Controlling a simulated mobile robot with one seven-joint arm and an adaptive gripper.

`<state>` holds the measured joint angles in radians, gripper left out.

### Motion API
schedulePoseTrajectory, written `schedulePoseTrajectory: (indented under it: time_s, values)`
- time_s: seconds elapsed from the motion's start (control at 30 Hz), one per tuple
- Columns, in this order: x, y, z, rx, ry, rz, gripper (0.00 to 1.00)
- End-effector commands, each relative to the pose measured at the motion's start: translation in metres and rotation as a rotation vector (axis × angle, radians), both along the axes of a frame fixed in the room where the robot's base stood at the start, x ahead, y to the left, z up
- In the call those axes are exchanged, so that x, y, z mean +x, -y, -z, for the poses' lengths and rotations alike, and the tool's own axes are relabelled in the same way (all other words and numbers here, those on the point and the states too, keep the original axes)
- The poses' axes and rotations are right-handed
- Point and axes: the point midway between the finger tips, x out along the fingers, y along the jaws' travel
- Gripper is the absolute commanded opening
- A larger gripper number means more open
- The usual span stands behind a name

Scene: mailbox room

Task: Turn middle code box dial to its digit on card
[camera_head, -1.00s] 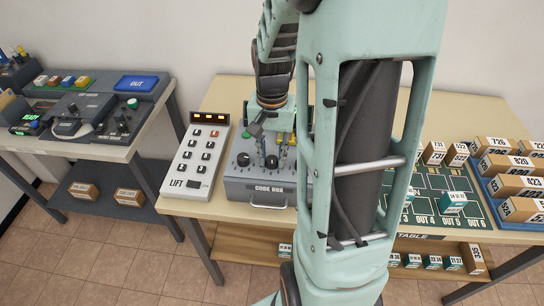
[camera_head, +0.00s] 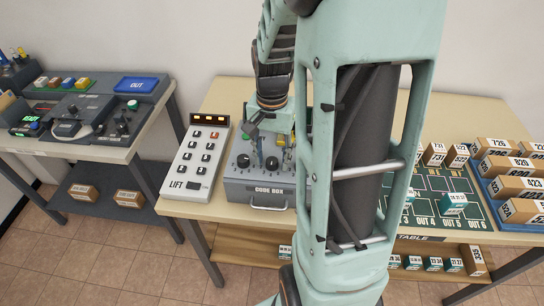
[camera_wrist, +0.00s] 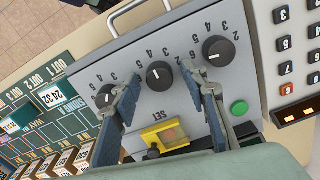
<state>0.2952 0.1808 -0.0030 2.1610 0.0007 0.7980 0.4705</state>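The grey code box (camera_head: 235,190) stands on the table, and it fills much of the wrist view (camera_wrist: 190,105), upside down. Its middle dial (camera_wrist: 159,74) is a black knob with digits around it; its exact pointer setting is too small to tell. The other dials are at the left (camera_wrist: 104,95) and right (camera_wrist: 218,50) in the wrist view. My gripper (camera_wrist: 160,75) is open, with one fingertip on each side of the middle dial and visible gaps between. In the head view my gripper (camera_head: 271,148) is over the box. No card with code digits is readable.
A yellow fitting (camera_wrist: 165,138) by the SET label and a green button (camera_wrist: 239,108) are on the box. The white LIFT keypad (camera_head: 195,155) stands close to its left in the head view. The sorting mat (camera_head: 432,205) and parcels (camera_head: 515,185) are at right.

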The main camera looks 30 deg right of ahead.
Motion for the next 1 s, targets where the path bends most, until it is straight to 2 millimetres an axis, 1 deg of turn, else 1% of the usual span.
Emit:
schedulePoseTrajectory:
  time_s: [0.23, 0.37, 0.47, 0.7, 0.8, 0.9, 1.0]
  values:
    - [0.0, 0.0, 0.0, 0.0, -0.001, 0.0, 0.41]
    - [0.001, 0.0, -0.009, -0.001, 0.002, -0.001, 0.41]
    - [0.001, 0.0, -0.026, -0.001, 0.004, -0.001, 0.41]
    - [0.001, 0.0, -0.077, -0.001, 0.004, -0.001, 0.41]
    - [0.001, 0.0, -0.096, -0.001, 0.004, -0.001, 0.41]
    - [0.0, 0.0, -0.108, 0.0, 0.001, -0.001, 0.41]
    - [0.0, 0.0, -0.117, -0.001, 0.001, -0.001, 0.41]
